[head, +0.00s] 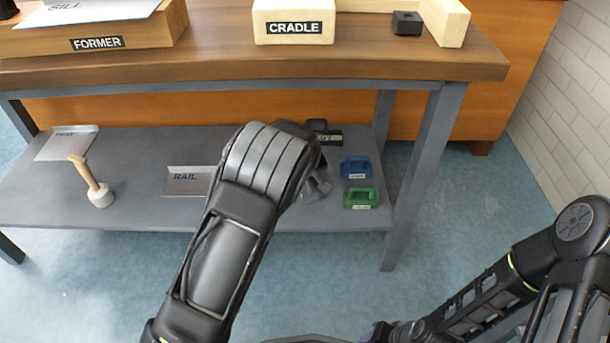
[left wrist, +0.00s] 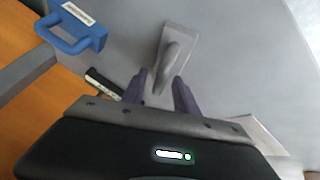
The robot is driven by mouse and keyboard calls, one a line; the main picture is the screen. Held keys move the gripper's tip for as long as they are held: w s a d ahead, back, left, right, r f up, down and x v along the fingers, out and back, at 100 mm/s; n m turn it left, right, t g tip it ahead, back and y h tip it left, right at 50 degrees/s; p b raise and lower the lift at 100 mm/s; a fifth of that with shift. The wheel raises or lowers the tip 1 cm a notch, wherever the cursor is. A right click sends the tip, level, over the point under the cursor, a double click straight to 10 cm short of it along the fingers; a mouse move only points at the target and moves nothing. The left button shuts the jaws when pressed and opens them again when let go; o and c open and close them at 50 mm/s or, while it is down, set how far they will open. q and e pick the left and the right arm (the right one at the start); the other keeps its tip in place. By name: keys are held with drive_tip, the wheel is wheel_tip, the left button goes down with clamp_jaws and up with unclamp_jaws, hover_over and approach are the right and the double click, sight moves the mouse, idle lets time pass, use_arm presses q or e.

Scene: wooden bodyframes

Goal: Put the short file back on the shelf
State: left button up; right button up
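A blue handled block (head: 356,167) and a green handled block (head: 361,198) stand at the right end of the lower shelf (head: 130,205). Their labels are too small to read, so I cannot tell which thing is the short file. My left gripper (left wrist: 161,88) is open over the shelf. Its purple fingers point at a grey piece with a raised handle (left wrist: 176,52), and the near end of the handle lies between or just past the tips. The blue block also shows in the left wrist view (left wrist: 72,32). My right gripper is mostly cut off at the bottom of the head view (head: 382,331).
A dark labelled piece (head: 326,136) lies behind my left gripper. A mallet (head: 96,190), a RAIL plate (head: 187,181) and another plate (head: 68,142) rest further left. The bench top (head: 220,62) overhangs the shelf, and a leg (head: 424,165) stands right of the blocks.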

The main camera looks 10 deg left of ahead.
use_arm(q)
drive_tip(key=p+v, duration=0.5)
drive_tip(key=v, duration=0.7)
drive_tip(key=shift+r, duration=0.1)
idle(0.4)
drive_tip(key=shift+m+g+h, duration=0.3)
drive_tip(key=shift+m+g, duration=0.4)
drive_tip(key=shift+g, duration=0.2)
drive_tip(key=s+f, duration=0.2)
drive_tip(key=f, duration=0.1)
drive_tip(key=s+a+f, duration=0.1)
drive_tip(key=s+f, duration=0.2)
drive_tip(key=f, duration=0.1)
drive_tip(key=s+a+f, duration=0.1)
drive_tip(key=s+f, duration=0.2)
drive_tip(key=shift+f, duration=0.35)
drive_tip(key=s+d+f+m+g+h, duration=0.1)
drive_tip(key=s+d+f+m+g, duration=0.1)
drive_tip(key=s+f, duration=0.75)
drive_tip(key=s+d+m+h, duration=0.1)
drive_tip(key=s+d, duration=0.2)
drive_tip(key=s, duration=0.4)
drive_tip(key=s+d+m+h, duration=0.1)
drive_tip(key=s+d, duration=0.3)
drive_tip(key=s, duration=0.4)
drive_tip(key=shift+d+f+g+h, duration=0.2)
drive_tip(key=shift+g+h, duration=0.2)
drive_tip(key=shift+h, duration=0.3)
drive_tip(key=shift+r, duration=0.1)
